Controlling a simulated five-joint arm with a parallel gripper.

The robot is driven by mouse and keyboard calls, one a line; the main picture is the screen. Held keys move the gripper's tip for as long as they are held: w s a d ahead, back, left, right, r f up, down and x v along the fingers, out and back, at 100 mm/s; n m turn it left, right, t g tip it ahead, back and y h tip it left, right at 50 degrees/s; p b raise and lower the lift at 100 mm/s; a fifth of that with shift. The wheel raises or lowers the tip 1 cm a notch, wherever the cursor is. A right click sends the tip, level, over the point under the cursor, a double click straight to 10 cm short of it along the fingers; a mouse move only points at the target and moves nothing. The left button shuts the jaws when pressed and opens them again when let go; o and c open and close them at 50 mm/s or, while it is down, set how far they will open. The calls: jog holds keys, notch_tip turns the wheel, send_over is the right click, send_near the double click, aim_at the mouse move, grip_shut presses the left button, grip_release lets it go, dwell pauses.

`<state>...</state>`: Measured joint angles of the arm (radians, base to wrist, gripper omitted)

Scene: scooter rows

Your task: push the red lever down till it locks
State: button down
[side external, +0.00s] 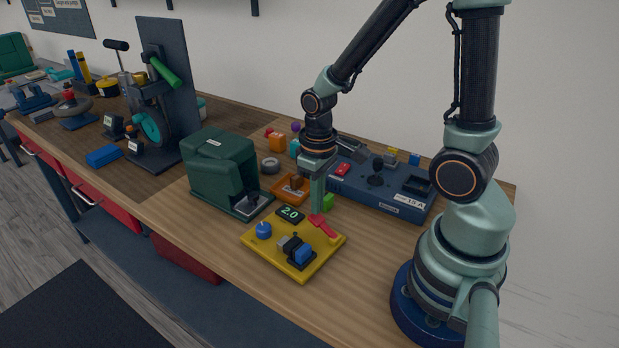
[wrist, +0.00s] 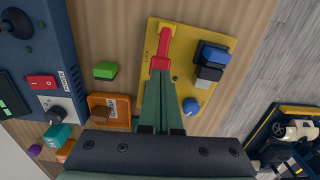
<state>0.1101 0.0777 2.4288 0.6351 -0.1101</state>
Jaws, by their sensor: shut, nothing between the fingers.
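The red lever (side external: 324,227) is on the right part of a yellow panel (side external: 322,254). In the wrist view the red lever (wrist: 164,44) runs along the upper left of the yellow panel (wrist: 183,65). It looks low and close to the panel, but I cannot tell whether it is locked. My gripper (side external: 316,211) is shut and empty, pointing down with its tips at the lever's near end in the wrist view (wrist: 160,74). The tips overlap that end; whether they touch it is unclear. The fingers hide part of the panel.
The panel also carries a blue knob (side external: 263,230), a 2.0 display (side external: 290,214) and a blue-and-grey block (side external: 297,251). A green block (side external: 327,201), an orange tray (side external: 282,196) and a blue power unit (side external: 350,186) stand close behind. A dark green machine (side external: 218,160) stands left.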

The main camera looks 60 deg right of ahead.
jog(key=shift+f, duration=1.65)
dwell(0.7)
jog(key=shift+r, duration=0.1)
dwell(0.4)
jog(key=shift+r, duration=4.2)
notch_tip(320, 180, up, 11)
jog(key=t, duration=0.5)
send_over(317, 217)
jog(key=a, duration=0.3)
jog(key=shift+w+a+r+t, duration=0.1)
jog(key=shift+w+r+t, duration=0.15)
jog(key=shift+r, duration=0.3)
